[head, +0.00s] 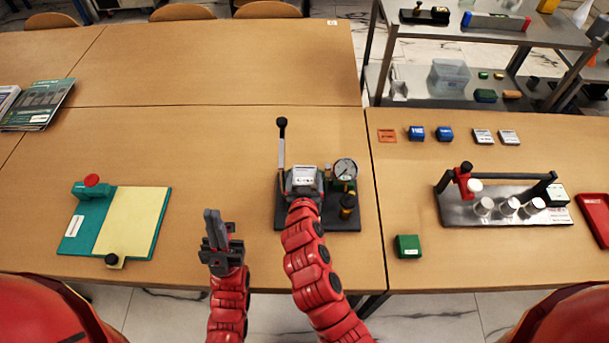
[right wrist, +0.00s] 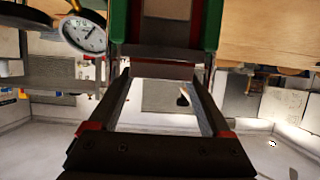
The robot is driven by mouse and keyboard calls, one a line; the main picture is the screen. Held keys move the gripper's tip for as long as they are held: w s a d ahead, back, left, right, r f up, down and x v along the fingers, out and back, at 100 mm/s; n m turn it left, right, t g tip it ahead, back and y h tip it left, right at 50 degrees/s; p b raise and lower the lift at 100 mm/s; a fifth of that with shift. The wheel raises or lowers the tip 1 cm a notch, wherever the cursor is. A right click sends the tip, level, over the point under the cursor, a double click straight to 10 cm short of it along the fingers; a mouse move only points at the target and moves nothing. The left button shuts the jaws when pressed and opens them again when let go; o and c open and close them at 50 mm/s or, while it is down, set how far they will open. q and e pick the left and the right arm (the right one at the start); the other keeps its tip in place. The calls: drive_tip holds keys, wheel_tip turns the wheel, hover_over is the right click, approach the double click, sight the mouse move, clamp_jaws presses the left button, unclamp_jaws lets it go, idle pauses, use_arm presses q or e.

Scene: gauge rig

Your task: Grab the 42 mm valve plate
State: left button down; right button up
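I cannot tell from its look which piece is the 42 mm valve plate. Candidates on the right table in the head view are a flat orange piece (head: 387,135), blue blocks (head: 416,133) and grey pieces with white labels (head: 483,136). My right arm reaches to the gauge rig (head: 350,215) at the centre, and its gripper there is mostly hidden. In the right wrist view, the right gripper (right wrist: 164,62) has its fingers wide apart, with green-edged parts beyond the tips. My left gripper (head: 216,225) is beside the rig, apart from objects; its finger gap is unclear.
The rig carries a dial gauge (head: 345,169) and an upright lever (head: 282,145). A green board with a yellow sheet (head: 130,220) lies left. A steel fixture with white cylinders (head: 500,215) and a green block (head: 407,246) stand right. The middle back table (head: 220,60) is clear.

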drive_tip(key=c, duration=0.6)
